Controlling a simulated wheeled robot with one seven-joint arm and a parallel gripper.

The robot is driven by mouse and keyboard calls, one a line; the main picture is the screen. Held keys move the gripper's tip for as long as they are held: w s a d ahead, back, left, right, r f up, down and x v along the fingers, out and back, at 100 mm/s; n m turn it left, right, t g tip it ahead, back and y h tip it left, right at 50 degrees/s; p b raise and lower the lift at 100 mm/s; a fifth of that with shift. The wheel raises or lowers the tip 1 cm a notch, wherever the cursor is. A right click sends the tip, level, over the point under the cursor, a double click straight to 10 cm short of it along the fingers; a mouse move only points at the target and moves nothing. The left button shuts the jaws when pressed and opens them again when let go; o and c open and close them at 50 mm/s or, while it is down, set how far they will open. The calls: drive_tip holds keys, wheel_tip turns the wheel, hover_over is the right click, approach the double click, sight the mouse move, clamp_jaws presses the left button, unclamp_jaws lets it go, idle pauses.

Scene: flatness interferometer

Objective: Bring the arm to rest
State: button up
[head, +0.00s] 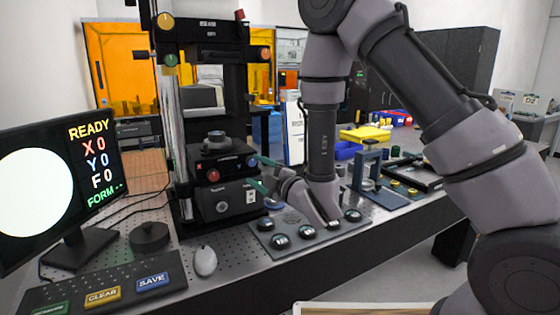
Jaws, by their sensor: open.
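My arm (320,140) comes in from the right, arches over the bench and bends down at the wrist. My gripper (260,173) is low over the bench, pointing left. Its two teal fingers are apart, with nothing seen between them. The fingertips are close to the right side of the black interferometer (222,200); I cannot tell whether they touch it. A dark round piece (215,140) sits on top of the instrument's stage. Part of the tray below is hidden behind my wrist.
A grey tray (262,224) with several domed pieces lies below my gripper. A blue-grey frame stand (372,170) is to the right. A monitor (60,180) showing READY, a keypad (60,293) and a white mouse (205,261) are at left.

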drive_tip(key=w+d+r+m+h, duration=0.4)
drive_tip(key=d+r+m, duration=0.35)
drive_tip(key=d, duration=0.25)
drive_tip(key=w+d+r+m+h, duration=0.3)
drive_tip(key=d+r+m+h, duration=0.25)
drive_tip(key=d+m, duration=0.4)
drive_tip(key=s+d+r+m+g, duration=0.3)
drive_tip(key=s+d+r+m, duration=0.25)
drive_tip(key=s+d, duration=0.5)
drive_tip(key=s+d+r+m+g, duration=0.1)
drive_tip(key=s+d+m, duration=0.1)
drive_tip(key=s, duration=0.5)
drive_tip(key=s+d+r+m+g+h, duration=0.1)
drive_tip(key=s+d+m+g, duration=0.1)
drive_tip(key=s, duration=0.5)
drive_tip(key=shift+d, duration=0.45)
